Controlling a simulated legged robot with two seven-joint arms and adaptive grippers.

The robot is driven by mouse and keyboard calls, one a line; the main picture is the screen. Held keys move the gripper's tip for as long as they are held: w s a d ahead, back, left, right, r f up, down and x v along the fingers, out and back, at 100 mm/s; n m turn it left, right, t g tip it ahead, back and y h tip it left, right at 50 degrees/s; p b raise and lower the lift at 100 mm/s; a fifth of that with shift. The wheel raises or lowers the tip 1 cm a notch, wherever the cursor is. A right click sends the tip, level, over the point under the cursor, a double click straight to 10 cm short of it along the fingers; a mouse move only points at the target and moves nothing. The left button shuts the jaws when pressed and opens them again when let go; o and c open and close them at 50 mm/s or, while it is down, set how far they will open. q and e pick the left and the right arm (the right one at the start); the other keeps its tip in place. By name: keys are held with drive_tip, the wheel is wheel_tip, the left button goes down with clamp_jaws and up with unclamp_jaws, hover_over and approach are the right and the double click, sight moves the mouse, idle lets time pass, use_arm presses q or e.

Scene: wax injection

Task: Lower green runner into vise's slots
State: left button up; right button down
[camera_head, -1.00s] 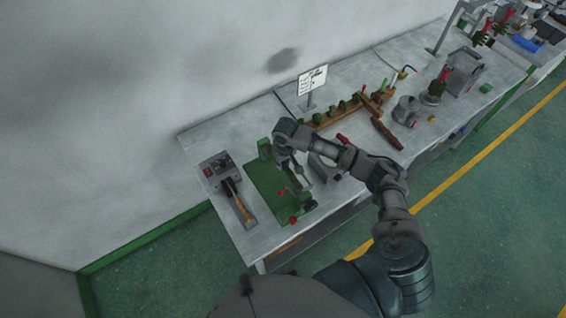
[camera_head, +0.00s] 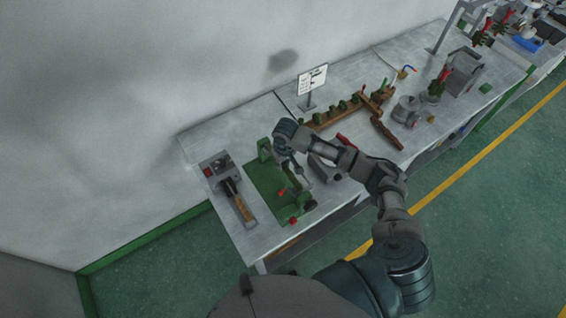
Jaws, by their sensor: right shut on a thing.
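The green vise (camera_head: 264,178) lies on the left part of the grey workbench, with a red-tipped handle at its near end. My right gripper (camera_head: 304,182) points down over the right side of the vise. It is shut on the green runner, which I cannot pick out from the green of the vise at this size. I cannot tell whether the runner touches the slots. My left gripper is out of view.
Behind is a small sign (camera_head: 312,80). A wooden rack (camera_head: 335,113) with green pieces, a brown-handled tool (camera_head: 386,133) and a grey pot (camera_head: 406,110) stand to the right on the workbench (camera_head: 215,140).

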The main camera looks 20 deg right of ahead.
sight(284, 165)
drive_tip(key=shift+f, duration=1)
drive_tip(key=c, duration=1)
unclamp_jaws()
drive_tip(key=shift+o, duration=0.2)
drive_tip(key=r, duration=1.1)
drive_tip(key=shift+s+r, duration=0.35)
drive_tip(key=shift+r, duration=0.05)
